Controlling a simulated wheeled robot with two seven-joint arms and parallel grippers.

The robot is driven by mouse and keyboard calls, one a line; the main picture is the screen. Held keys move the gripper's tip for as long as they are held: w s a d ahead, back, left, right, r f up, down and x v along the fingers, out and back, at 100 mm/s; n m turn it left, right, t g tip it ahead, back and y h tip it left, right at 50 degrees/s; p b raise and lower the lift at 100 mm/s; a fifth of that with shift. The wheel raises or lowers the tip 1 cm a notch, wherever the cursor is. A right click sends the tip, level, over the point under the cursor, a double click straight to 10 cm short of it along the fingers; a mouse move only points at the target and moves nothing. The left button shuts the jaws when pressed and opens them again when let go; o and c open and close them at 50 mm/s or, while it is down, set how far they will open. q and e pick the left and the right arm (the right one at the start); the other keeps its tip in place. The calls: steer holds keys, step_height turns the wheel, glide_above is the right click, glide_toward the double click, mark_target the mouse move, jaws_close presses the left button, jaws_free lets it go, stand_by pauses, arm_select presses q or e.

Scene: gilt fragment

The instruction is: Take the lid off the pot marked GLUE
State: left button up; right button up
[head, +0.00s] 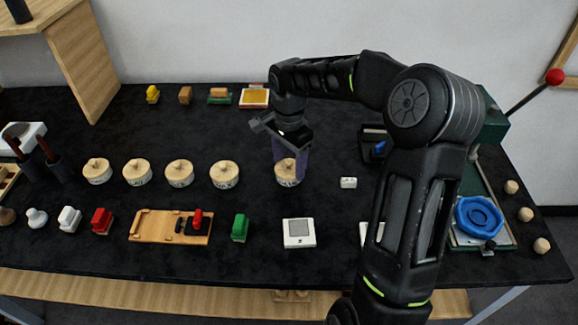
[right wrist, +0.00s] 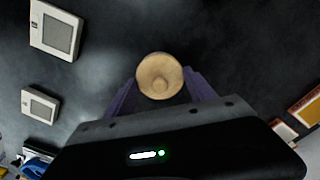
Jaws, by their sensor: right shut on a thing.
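Several white pots with round wooden lids stand in a row on the black table. The rightmost pot (head: 289,182) has dark lettering, too small to read for certain. My right gripper (head: 289,164) is over this pot from above, with its purple fingers on either side of the wooden lid (right wrist: 160,76). It is shut on the lid, whose knob faces the camera in the right wrist view. The lid appears to sit on the pot; I cannot see any gap. The fingers hide part of the pot. My left gripper is not in view.
The other lidded pots (head: 225,175) stand to the left. A white square device (head: 299,233) and a green stamp (head: 240,228) are in front. Small blocks stand behind.

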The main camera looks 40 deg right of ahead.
mark_target(290, 161)
steer(key=shift+r, duration=0.1)
step_height(290, 161, up, 10)
steer(key=shift+f+b, duration=0.1)
steer(key=shift+b, duration=0.35)
stand_by(0.4)
steer(key=shift+d, duration=0.1)
steer(key=w+d+f+p, duration=0.1)
steer(key=d+f+p, duration=0.1)
steer(key=d, duration=1.3)
steer(key=shift+w+d+f+p, duration=0.2)
steer(key=shift+w+p, duration=0.1)
steer(key=shift+p, duration=0.3)
